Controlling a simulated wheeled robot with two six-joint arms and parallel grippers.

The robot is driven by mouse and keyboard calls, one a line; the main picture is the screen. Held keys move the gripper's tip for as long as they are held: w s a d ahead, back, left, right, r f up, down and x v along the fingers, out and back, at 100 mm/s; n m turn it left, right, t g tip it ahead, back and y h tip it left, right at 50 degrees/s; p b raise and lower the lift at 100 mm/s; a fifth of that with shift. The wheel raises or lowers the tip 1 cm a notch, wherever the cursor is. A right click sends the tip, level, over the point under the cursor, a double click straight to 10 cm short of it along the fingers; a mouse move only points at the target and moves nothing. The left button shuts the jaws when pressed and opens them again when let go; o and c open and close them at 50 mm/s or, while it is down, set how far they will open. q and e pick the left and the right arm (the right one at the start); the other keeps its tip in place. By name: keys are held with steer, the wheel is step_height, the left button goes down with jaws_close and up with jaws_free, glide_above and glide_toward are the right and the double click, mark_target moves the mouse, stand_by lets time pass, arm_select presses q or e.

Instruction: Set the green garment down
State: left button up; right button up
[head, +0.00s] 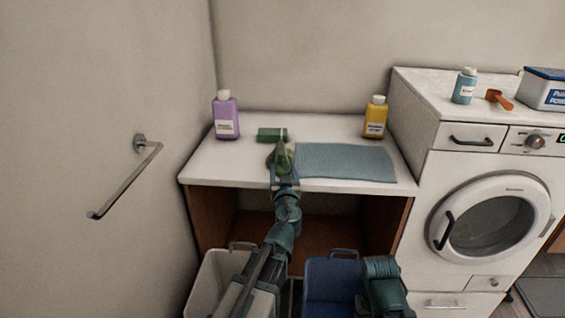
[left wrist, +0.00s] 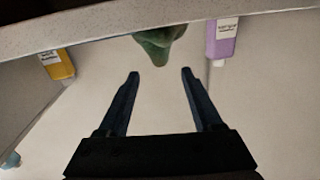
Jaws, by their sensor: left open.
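My right gripper is not in view; only part of my right arm shows at the bottom.
The blue-grey mat (head: 345,162) is bare. A white basket (head: 212,280) and blue basket (head: 331,276) sit below. A washer (head: 470,175) is right, a wall bar (head: 125,185) left.

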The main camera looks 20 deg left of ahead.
arm_select(q)
steer(key=shift+v, duration=0.85)
